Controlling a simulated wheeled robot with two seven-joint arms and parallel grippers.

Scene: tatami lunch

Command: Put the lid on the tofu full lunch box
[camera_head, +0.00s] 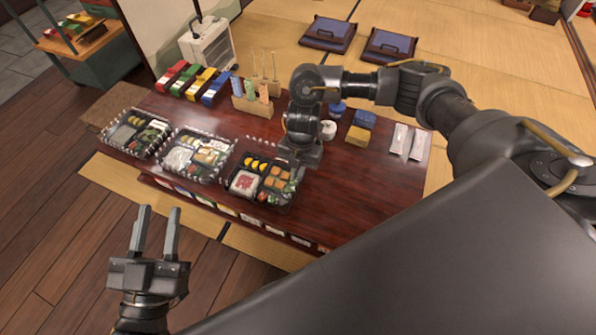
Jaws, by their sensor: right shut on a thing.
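Three black lunch boxes stand in a row on the dark red table: a left box (137,133), a middle box (199,155) and a right box (262,181). Clear, glinting edges show around the left and middle boxes. The right box holds yellow slices, tan blocks, greens and a white-and-red portion; I cannot tell which box is the tofu one. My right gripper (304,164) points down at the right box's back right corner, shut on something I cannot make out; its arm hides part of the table. My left gripper (159,208) is open and empty, in front of the table.
Behind the boxes are coloured packets (193,82) and a wooden holder (253,102) with bottles. A white cup (328,130), blue and tan blocks (359,130) and white packets (407,142) stand to the right. The table's right front is clear.

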